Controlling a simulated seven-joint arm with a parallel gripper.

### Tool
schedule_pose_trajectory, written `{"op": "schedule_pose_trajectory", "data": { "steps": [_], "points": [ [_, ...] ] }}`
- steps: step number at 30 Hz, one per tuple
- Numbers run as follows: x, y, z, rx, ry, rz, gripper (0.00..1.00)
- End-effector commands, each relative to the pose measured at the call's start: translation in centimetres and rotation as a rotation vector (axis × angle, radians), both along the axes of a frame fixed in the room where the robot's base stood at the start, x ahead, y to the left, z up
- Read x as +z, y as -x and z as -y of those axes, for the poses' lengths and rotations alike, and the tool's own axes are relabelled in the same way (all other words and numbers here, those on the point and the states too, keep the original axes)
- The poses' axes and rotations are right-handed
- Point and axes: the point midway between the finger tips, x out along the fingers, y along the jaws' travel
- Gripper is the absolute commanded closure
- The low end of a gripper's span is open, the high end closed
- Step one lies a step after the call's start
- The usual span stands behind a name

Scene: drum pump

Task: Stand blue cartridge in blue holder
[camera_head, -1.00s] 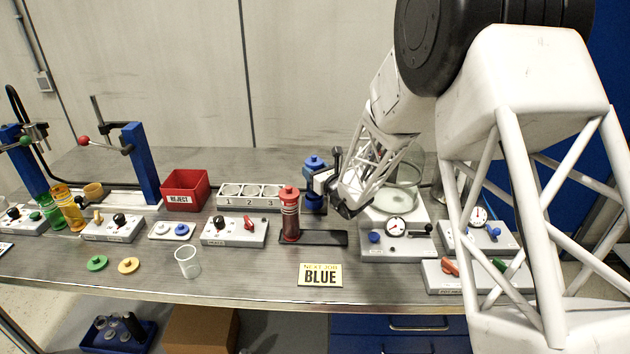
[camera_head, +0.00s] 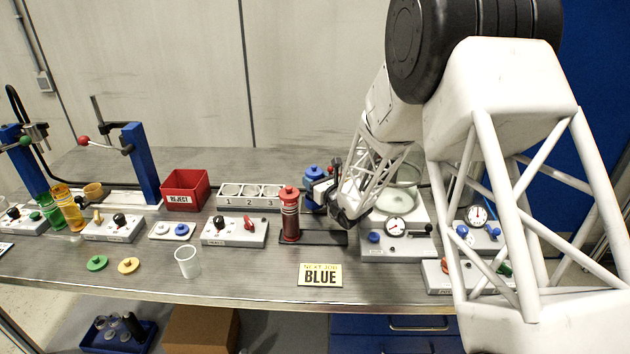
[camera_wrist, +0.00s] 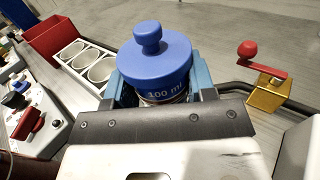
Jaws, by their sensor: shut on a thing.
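The blue cartridge has a wide blue cap with a knob, marked "100 ml", and fills the middle of the wrist view (camera_wrist: 155,62). My gripper (camera_wrist: 157,88) is shut on it, with a pale blue finger on either side below the cap. In the head view the blue cap (camera_head: 314,173) shows just behind and right of the red cartridge, and my gripper (camera_head: 323,190) covers most of the body. The cartridge looks upright; whether its base touches anything is hidden. I cannot make out which thing is the blue holder.
A red cartridge (camera_head: 290,215) stands close left of my gripper, at the dark tray (camera_head: 327,238). Behind it are a numbered white rack (camera_head: 226,202) and a red reject bin (camera_head: 184,204). A gauge box (camera_head: 396,245) stands right. A "BLUE" card (camera_head: 320,275) lies in front.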

Motion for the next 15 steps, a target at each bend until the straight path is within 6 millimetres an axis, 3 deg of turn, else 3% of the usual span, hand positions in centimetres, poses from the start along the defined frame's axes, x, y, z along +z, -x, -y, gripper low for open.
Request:
{"op": "schedule_pose_trajectory", "data": {
  "steps": [7, 8, 12, 15],
  "points": [
    [-0.41, -0.01, 0.00, 0.000, 0.000, 0.000, 0.96],
    [-0.41, 0.00, 0.00, 0.000, 0.000, 0.000, 0.47],
    [-0.39, 0.00, 0.00, 0.000, 0.000, 0.000, 0.25],
    [-0.38, 0.00, 0.00, 0.000, 0.000, 0.000, 0.24]
  ]
}}
